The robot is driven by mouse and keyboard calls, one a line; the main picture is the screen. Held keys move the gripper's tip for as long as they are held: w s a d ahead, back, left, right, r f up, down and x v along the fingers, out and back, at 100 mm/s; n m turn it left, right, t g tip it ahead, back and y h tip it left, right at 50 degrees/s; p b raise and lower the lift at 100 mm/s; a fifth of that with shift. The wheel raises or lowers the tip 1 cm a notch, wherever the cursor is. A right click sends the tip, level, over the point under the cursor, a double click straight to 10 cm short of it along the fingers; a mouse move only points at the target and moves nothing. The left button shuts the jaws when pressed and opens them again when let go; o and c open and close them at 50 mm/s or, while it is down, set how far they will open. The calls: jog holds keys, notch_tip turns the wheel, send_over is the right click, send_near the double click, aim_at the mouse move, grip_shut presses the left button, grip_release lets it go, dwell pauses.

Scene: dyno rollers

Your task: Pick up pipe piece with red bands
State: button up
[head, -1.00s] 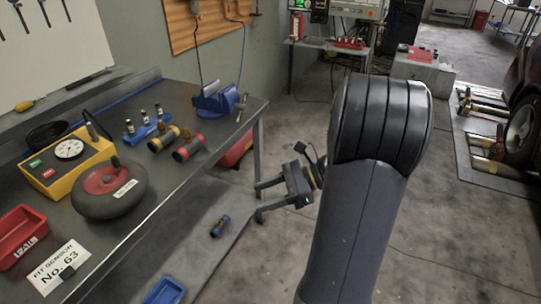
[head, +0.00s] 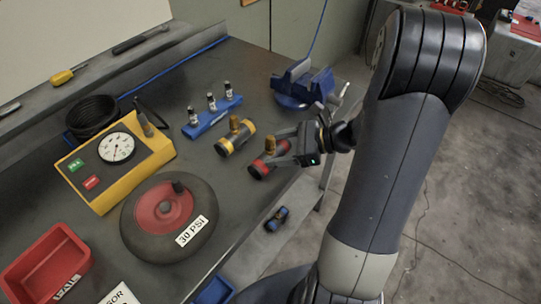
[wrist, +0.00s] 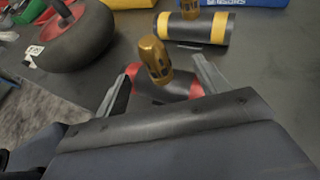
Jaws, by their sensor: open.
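The pipe piece with red bands (head: 258,168) lies on the dark workbench near its right edge. It is a dark cylinder with a red band near each end and a brass stub on top. In the wrist view the red-banded pipe piece (wrist: 176,88) lies between the two fingers of my gripper (wrist: 162,66), its lower side partly hidden by the gripper body. In the head view my gripper (head: 272,147) reaches in from the right at the pipe piece. It is open, one finger near each end; I cannot tell whether they touch it.
A yellow-banded pipe piece (head: 237,137) lies close behind. A blue rack with small bottles (head: 212,118), a blue vise (head: 305,84), a yellow gauge box (head: 117,162), a round dark wheel-like object (head: 150,235) and a red bin (head: 45,268) also occupy the bench.

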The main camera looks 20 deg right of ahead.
jog(key=shift+c, duration=0.2)
jog(key=shift+s+f, duration=0.15)
grip_shut()
dwell(0.5)
